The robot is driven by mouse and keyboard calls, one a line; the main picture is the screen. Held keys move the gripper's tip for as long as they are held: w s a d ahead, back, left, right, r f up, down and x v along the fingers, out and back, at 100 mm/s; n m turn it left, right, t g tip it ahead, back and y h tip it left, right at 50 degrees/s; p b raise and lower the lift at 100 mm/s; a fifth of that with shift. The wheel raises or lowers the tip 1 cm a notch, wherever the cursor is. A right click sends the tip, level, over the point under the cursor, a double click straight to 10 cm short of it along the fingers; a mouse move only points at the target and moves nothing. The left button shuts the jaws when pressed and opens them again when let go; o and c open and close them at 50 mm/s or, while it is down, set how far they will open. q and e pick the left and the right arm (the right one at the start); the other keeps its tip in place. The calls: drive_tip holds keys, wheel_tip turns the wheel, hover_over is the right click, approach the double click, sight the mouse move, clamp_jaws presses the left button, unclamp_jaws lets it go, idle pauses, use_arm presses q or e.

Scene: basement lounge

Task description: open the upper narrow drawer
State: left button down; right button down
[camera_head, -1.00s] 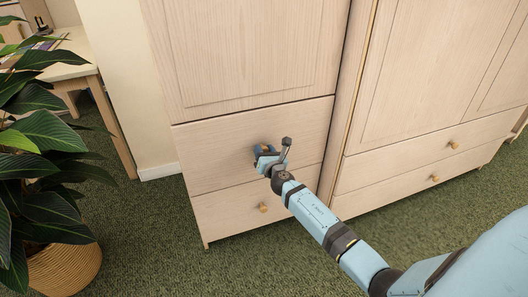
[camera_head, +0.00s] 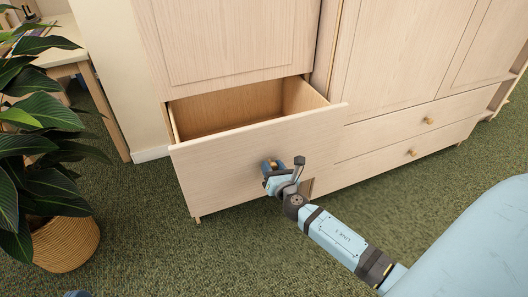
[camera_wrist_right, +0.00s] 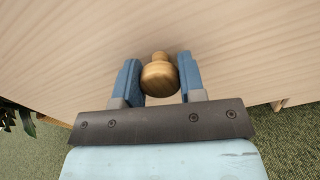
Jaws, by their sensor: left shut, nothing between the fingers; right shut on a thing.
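The upper narrow drawer (camera_head: 240,152) of the pale wooden cabinet is pulled out, and its empty-looking inside shows from above. Its round wooden knob (camera_wrist_right: 160,78) sits between the two blue fingers of my right gripper (camera_wrist_right: 160,82) in the right wrist view. In the head view my right gripper (camera_head: 276,166) is at the drawer front, shut on the knob. A small blue tip of my left gripper (camera_head: 76,293) shows at the bottom left edge, away from the cabinet. The lower narrow drawer is mostly hidden behind the open one.
A wider cabinet (camera_head: 390,90) with two knobbed drawers stands to the right, its drawers shut. A leafy plant in a woven basket (camera_head: 66,243) stands at the left, near a wooden table (camera_head: 88,75). Green carpet (camera_head: 200,260) in front is clear.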

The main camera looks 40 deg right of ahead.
use_arm(q)
drive_tip(key=shift+s+f, duration=0.1)
drive_tip(key=shift+f, duration=0.2)
use_arm(e)
drive_tip(key=shift+v, duration=2.25)
use_arm(q)
drive_tip(key=shift+r, duration=0.2)
drive_tip(key=shift+r, duration=0.15)
use_arm(e)
drive_tip(key=c, duration=0.7)
unclamp_jaws()
use_arm(q)
drive_tip(key=shift+r, duration=0.1)
use_arm(e)
drive_tip(key=v, duration=1.3)
drive_tip(key=shift+s, duration=0.4)
